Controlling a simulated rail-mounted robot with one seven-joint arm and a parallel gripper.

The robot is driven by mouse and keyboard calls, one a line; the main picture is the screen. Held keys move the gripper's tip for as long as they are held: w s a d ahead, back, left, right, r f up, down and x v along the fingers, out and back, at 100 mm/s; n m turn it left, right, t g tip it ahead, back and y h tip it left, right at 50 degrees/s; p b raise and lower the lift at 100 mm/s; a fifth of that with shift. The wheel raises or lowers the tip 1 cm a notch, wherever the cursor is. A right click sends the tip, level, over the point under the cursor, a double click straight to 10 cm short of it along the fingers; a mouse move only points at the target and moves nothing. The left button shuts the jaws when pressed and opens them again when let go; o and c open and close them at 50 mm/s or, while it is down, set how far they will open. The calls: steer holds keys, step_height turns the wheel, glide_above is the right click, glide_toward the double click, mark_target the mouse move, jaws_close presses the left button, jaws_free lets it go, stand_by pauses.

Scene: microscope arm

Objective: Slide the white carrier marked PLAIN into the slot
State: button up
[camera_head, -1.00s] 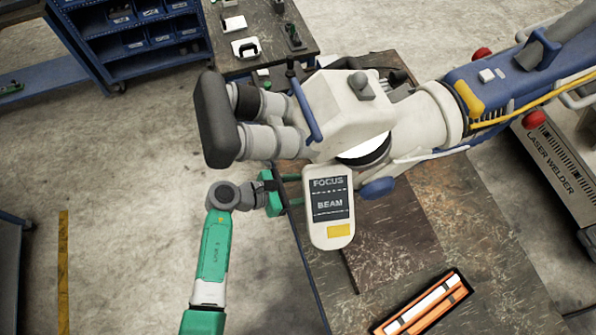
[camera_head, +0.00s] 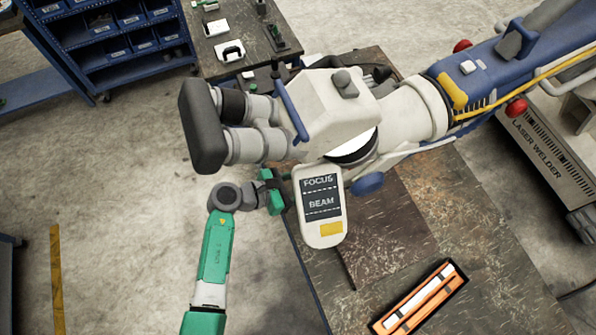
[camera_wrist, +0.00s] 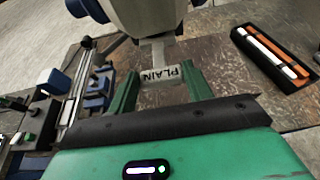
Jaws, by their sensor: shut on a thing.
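The white carrier marked PLAIN (camera_wrist: 158,76) sits between the green fingers of my gripper (camera_wrist: 161,78) in the wrist view, its lettering upside down. My gripper is shut on it. A narrower pale part reaches from the carrier toward the underside of the white microscope (camera_wrist: 150,15). The slot cannot be made out, and I cannot tell whether the carrier touches it. In the head view, my gripper (camera_head: 273,191) is just left of the FOCUS/BEAM panel (camera_head: 320,207), which hides the fingertips and the carrier. The microscope (camera_head: 335,115) is above and right of it.
Small fixtures stand on the back bench (camera_head: 215,65). The microscope's eyepieces (camera_head: 250,130) overhang close to my arm. The floor at left is clear.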

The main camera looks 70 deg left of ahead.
steer(key=shift+w, duration=1.75)
steer(key=shift+s, duration=0.1)
steer(key=s+p, duration=0.3)
steer(key=s, duration=0.3)
steer(key=shift+s, duration=0.35)
stand_by(0.4)
steer(key=shift+p, duration=0.4)
stand_by(1.0)
steer(key=shift+w, duration=3.45)
steer(key=o, duration=1.1)
steer(key=shift+c, duration=0.2)
